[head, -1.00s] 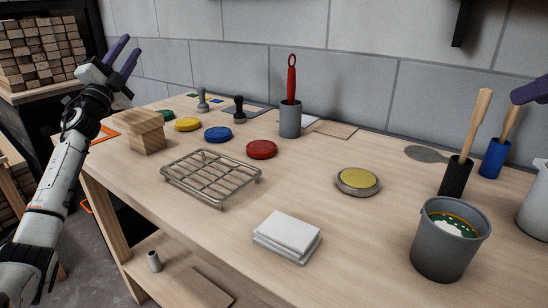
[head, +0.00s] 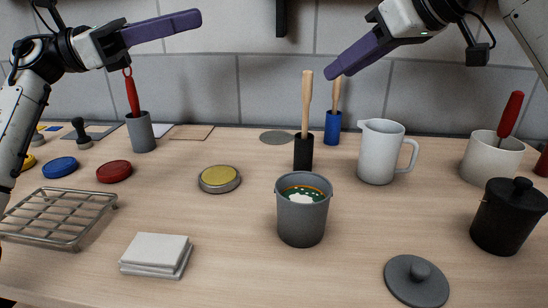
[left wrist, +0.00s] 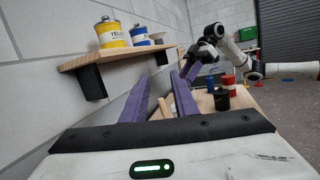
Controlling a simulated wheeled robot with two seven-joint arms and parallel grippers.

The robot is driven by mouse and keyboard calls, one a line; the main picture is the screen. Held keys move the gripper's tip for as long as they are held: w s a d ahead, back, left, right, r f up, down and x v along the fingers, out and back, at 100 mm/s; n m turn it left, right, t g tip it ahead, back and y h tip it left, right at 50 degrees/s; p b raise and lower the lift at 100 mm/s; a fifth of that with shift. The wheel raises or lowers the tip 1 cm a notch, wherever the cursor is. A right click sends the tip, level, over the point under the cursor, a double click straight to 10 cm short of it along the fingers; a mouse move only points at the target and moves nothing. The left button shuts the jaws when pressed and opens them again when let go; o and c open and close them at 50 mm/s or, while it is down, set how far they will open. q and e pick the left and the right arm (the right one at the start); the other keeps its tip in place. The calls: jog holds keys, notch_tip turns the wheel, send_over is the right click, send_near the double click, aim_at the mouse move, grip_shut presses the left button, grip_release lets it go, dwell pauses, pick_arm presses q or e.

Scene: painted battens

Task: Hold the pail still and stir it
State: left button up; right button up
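The grey pail (head: 302,222) stands upright on the bench, with green, white and orange contents showing inside its rim. Behind it a black holder (head: 303,153) carries an upright wooden-handled tool (head: 307,103). A blue holder (head: 332,128) further back carries another wooden-handled tool (head: 336,95). My left gripper (head: 193,20) is raised at the upper left, away from the pail; the left wrist view shows its purple fingers apart with nothing held between them. My right gripper (head: 334,70) hangs above the holders, apart from the pail; its finger gap is hidden.
A white jug (head: 380,155), a black lidded pot (head: 508,215) and a grey lid (head: 416,282) lie right of the pail. A yellow-topped tin (head: 219,179), white stack (head: 156,254) and wire rack (head: 52,218) are left. A shelf (left wrist: 120,58) shows in the left wrist view.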

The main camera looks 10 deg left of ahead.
pick_arm(q)
jog(key=s+d+m+g+y, duration=0.3)
jog(key=s+d+m+g, duration=0.3)
jog(key=d, duration=0.4)
jog(key=m+y, duration=1.1)
jog(key=y, duration=0.4)
send_over(280, 213)
notch_tip(280, 213, down, 18)
jog(key=f, duration=0.6)
jog(key=w+f, duration=0.1)
jog(key=f, duration=0.3)
grip_shut()
